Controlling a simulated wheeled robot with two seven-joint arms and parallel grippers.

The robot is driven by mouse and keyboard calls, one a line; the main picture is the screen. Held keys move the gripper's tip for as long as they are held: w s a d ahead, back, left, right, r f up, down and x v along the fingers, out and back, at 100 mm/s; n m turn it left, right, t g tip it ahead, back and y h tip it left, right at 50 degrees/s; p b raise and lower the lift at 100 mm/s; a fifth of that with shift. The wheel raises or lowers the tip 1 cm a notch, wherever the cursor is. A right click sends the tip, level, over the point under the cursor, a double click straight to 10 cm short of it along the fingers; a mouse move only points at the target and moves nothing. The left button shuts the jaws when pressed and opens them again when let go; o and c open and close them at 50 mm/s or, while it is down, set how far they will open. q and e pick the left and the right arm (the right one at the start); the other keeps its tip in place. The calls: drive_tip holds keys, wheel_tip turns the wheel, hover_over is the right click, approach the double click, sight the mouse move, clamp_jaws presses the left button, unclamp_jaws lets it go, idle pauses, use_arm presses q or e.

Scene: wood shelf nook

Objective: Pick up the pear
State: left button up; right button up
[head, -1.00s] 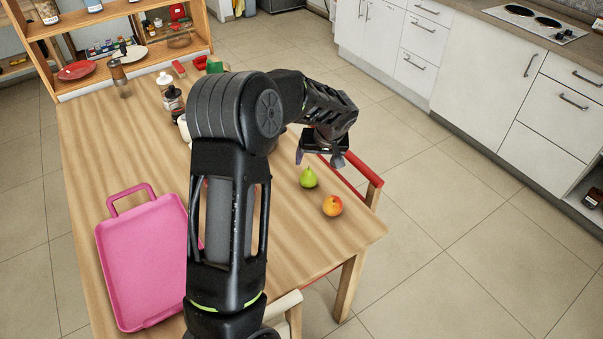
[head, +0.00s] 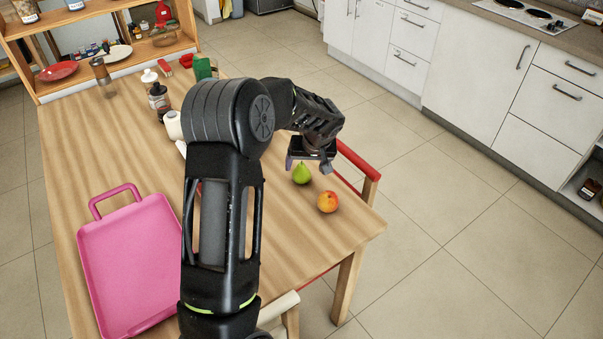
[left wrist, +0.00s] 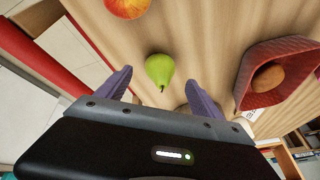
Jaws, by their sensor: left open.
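The green pear (head: 302,173) stands on the wooden table near its right edge. It also shows in the left wrist view (left wrist: 160,69), ahead of and between the fingertips. My left gripper (head: 310,163) is open and empty, just above and behind the pear in the head view. Its two purple fingers (left wrist: 158,82) are spread to either side of the pear in the left wrist view, and I cannot tell how high they are above it. My right gripper is not in view.
A peach (head: 328,202) lies close in front of the pear. A pink tray (head: 130,262) lies at the table's left. A red container (left wrist: 284,66) holding a brown item shows in the left wrist view. A red-backed chair (head: 358,160) stands at the right edge.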

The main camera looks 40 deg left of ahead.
sight(304, 170)
use_arm(q)
drive_tip(key=shift+a+f, duration=0.15)
drive_tip(key=shift+f, duration=0.25)
drive_tip(key=shift+w+a+f+p, duration=0.1)
drive_tip(key=shift+a+f+p, duration=0.05)
drive_tip(key=shift+f+p, duration=0.2)
drive_tip(key=p+x, duration=0.1)
drive_tip(key=x, duration=0.2)
drive_tip(key=shift+w+f, duration=0.1)
drive_tip(key=shift+f, duration=0.2)
drive_tip(key=shift+w+a+f, duration=0.1)
drive_tip(key=shift+a+f, duration=0.1)
drive_tip(key=shift+f, duration=0.2)
drive_tip(key=shift+c, duration=0.6)
drive_tip(key=c, duration=1.4)
